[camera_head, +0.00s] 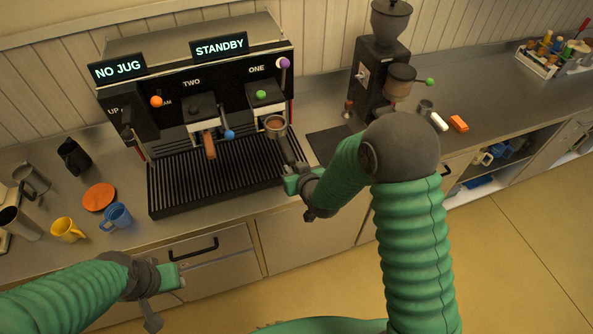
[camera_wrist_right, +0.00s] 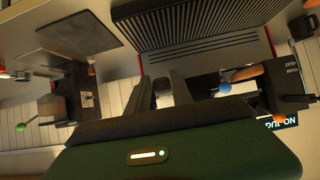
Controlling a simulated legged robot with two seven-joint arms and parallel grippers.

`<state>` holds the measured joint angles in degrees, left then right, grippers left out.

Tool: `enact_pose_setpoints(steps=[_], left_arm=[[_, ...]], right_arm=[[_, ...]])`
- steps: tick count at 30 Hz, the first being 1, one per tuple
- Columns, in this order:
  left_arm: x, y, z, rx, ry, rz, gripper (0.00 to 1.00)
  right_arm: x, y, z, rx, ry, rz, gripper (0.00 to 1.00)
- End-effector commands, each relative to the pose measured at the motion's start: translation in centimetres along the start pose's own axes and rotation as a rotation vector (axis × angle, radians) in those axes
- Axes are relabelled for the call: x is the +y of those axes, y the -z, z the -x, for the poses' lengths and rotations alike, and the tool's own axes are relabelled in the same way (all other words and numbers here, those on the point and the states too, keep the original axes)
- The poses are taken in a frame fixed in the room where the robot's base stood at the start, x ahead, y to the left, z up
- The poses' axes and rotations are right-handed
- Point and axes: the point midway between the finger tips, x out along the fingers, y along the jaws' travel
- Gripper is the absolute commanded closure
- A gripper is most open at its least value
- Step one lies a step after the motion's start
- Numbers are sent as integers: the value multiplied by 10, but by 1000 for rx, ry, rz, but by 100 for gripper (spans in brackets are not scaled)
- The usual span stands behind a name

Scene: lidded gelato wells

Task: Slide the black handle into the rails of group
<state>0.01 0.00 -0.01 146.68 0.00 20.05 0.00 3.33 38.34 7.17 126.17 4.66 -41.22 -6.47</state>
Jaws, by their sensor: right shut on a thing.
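The black-handled portafilter has a round basket of brown coffee (camera_head: 276,123) and a dark handle (camera_head: 289,150). My right gripper (camera_head: 298,178) is shut on the handle's near end. The basket is in front of and below group ONE, under the green knob (camera_head: 261,95); I cannot tell whether it touches the rails, which are hidden. In the right wrist view, the handle (camera_wrist_right: 162,88) shows between the two dark fingers, its far part hidden. My left gripper (camera_head: 170,278) is by the counter's front edge, with its fingertips unclear.
A wooden-handled portafilter (camera_head: 209,145) sits at group TWO beside a blue-knobbed wand (camera_head: 229,134). The slatted drip tray (camera_head: 180,190) lies below. A grinder (camera_head: 376,75) stands right of the machine by a dark mat (camera_head: 327,143). Yellow (camera_head: 67,229) and blue cups (camera_head: 116,216) stand left.

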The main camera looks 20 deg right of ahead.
Motion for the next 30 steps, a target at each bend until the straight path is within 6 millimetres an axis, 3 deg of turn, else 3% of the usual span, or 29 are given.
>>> enact_pose_setpoints(steps=[16, 30], left_arm=[[0, 0, -2, 0, 0, 0, 64], [0, -1, -6, 0, 0, 0, 64]], right_arm=[[0, 6, -8, 4, -1, 0, 100], [-11, 5, -8, 4, -4, 8, 100]])
